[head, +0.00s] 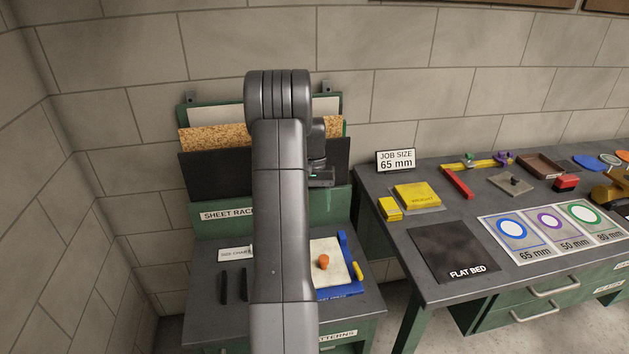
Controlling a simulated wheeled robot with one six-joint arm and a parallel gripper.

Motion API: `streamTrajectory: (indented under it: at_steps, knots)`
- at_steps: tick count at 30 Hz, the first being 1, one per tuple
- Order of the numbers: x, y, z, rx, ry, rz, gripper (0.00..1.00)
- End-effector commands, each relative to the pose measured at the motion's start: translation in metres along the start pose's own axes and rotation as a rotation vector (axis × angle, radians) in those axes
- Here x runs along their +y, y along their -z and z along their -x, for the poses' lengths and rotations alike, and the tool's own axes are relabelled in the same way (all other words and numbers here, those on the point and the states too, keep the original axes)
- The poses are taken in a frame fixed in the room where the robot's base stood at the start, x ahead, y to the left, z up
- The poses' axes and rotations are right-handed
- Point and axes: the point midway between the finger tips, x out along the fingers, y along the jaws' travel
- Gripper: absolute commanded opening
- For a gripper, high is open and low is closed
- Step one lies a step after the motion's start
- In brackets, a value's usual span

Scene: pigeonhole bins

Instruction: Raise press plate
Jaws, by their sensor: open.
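A pale, cream-coloured plate (326,272) with an orange knob (323,262) lies on a blue base (345,291) on the left bench. This looks like the press plate. The base has a blue upright part at its back right and a yellow piece (357,271) at its right side. The base's label is partly hidden by my arm. The plate's left edge is close to my arm or behind it. My gripper (324,178) is open and in front of the sheet rack, above and behind the plate, apart from it. Its fingers show only small and partly.
The green sheet rack (228,216) holds upright sheets behind my arm. Dark strips (233,286) lie on the bench to the left. The right bench carries a flat black sheet (452,252), yellow blocks (417,196), a job-size sign (396,160) and several tools.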

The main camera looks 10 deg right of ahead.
Motion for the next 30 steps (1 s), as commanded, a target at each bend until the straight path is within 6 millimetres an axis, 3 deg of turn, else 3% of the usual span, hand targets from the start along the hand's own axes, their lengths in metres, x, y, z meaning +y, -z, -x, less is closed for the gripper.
streamTrajectory:
  at_steps: [6,12,19,30]
  knots:
    - [-0.001,0.001,0.052,0.004,0.001,0.001,0.49]
    - [-0.001,0.001,0.086,0.002,0.001,0.001,0.49]
    - [-0.001,0.001,0.099,0.0,0.0,0.001,0.49]
    - [-0.001,0.0,0.096,-0.002,0.0,0.001,0.49]
